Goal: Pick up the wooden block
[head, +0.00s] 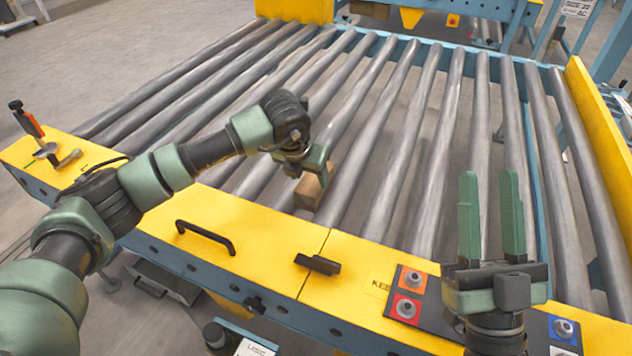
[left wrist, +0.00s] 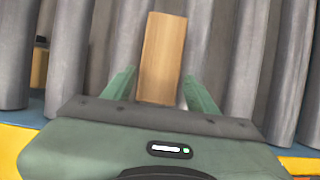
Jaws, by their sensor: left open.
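The wooden block (head: 308,192) lies on the grey rollers near the yellow front rail, partly hidden by my left gripper (head: 310,168) in the head view. In the left wrist view the wooden block (left wrist: 162,55) stands lengthwise in the picture, with its near end between the two green fingers of my left gripper (left wrist: 161,92). Gaps show on both sides, so the fingers are open and apart from it. My right gripper (head: 489,185) is open and empty, fingers pointing up the picture, above the front right of the conveyor.
The roller conveyor (head: 440,130) has a yellow front rail (head: 240,215) with a black handle (head: 205,237) and a button panel (head: 408,295). A brown object (head: 370,9) sits at the far end. An orange-handled clamp (head: 30,125) stands at the left corner. Most rollers are clear.

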